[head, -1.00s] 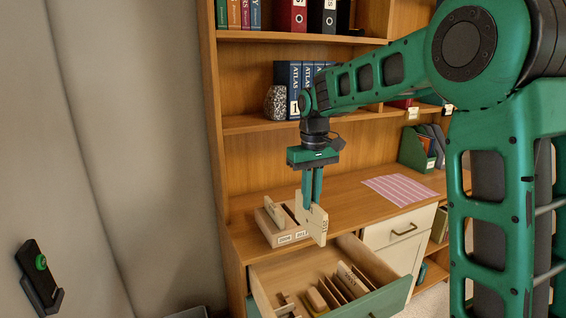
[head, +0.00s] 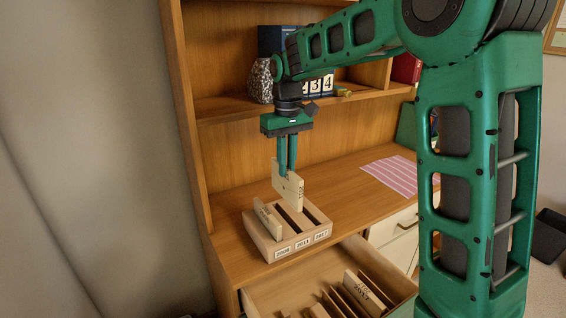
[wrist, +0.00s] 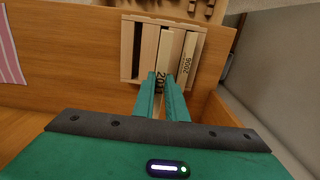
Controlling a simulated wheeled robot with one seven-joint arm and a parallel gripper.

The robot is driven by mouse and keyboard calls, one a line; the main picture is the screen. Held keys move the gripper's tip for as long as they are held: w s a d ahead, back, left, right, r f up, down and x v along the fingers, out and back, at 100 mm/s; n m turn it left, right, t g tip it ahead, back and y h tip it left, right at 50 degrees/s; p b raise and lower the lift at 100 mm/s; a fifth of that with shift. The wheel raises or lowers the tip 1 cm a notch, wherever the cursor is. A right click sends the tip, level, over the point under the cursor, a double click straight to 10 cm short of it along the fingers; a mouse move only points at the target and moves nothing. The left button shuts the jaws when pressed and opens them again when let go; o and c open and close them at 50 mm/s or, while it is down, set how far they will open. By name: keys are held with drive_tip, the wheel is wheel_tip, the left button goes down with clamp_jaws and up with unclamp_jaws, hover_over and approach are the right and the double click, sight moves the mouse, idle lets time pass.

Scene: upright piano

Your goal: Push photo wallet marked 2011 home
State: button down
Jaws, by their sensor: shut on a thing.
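The photo wallet marked 2011 (head: 289,188) is a thin pale board gripped at its top by my gripper (head: 287,172). In the wrist view the wallet (wrist: 165,50) lies between the fingers (wrist: 160,92), its marking partly covered. It hangs upright over the back of a wooden slotted rack (head: 262,246) on the desk, in line with the middle slot. Whether its lower edge is inside the slot I cannot tell. The rack's front labels appear to read 2006, 2011 and 2017. A wallet marked 2006 (wrist: 187,60) stands in the end slot beside it; the other end slot looks empty.
An open drawer (head: 262,296) with several upright cards juts out below the rack. A pink striped sheet (head: 391,175) lies on the desk to the right. A shelf with a speckled vase (head: 261,82) and number blocks (head: 318,86) is behind my gripper.

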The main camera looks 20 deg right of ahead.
sight(287, 200)
drive_tip(key=shift+s, duration=0.1)
drive_tip(key=shift+f, duration=2.9)
drive_tip(key=shift+s+f, duration=0.1)
drive_tip(key=shift+f, duration=2.8)
idle(2.1)
